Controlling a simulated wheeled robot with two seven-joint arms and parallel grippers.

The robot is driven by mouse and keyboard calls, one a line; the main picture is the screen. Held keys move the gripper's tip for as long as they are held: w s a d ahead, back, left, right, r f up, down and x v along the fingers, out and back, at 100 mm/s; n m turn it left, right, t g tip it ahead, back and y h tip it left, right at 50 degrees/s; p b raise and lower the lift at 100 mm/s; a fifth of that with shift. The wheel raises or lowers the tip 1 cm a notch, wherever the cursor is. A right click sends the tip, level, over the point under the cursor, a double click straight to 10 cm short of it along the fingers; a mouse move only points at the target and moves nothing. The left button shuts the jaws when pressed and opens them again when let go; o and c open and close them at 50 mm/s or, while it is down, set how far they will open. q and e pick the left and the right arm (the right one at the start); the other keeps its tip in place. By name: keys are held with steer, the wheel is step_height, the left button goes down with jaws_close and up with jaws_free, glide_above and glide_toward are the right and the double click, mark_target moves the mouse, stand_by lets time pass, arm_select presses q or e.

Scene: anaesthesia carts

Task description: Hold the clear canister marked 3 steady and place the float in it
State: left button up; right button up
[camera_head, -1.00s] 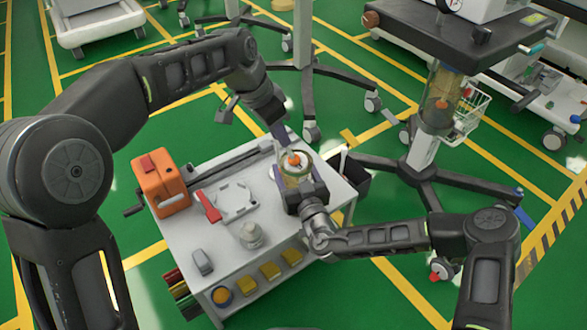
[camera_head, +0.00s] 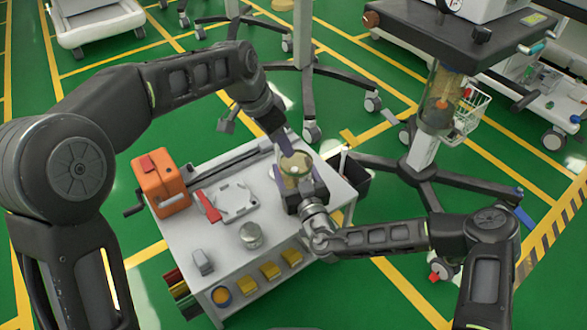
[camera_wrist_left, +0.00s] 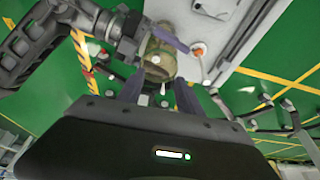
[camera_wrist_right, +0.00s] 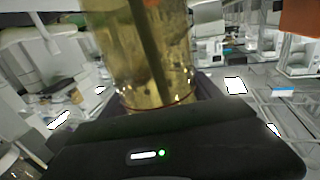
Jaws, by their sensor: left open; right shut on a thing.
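The clear canister (camera_head: 296,180), yellowish with a pale rim, stands upright at the cart's right edge. Its number cannot be read. My right gripper (camera_head: 305,190) is shut around it. The right wrist view shows its yellowish wall (camera_wrist_right: 145,50) and a dark upright rod inside. My left gripper (camera_head: 286,146) is open at the far side of the mouth, its fingers (camera_wrist_left: 158,92) spread. A small white round spot (camera_head: 294,169) shows in the mouth, also in the left wrist view (camera_wrist_left: 155,59). I cannot tell whether it is part of the float. No orange float top shows there.
The cart top (camera_head: 225,250) holds an orange crank box (camera_head: 160,185), a white fixture (camera_head: 234,203) with a red lever (camera_head: 208,206), a small jar (camera_head: 251,236) and a grey block (camera_head: 203,262). A dark bin (camera_head: 352,178) hangs right of the canister.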

arm_select(q)
steer(key=shift+r, duration=0.1)
steer(key=v, duration=1.1)
steer(key=shift+r, duration=0.35)
steer(key=shift+a, duration=0.15)
arm_select(e)
steer(key=o, duration=1.8)
steer(key=v, duration=1.2)
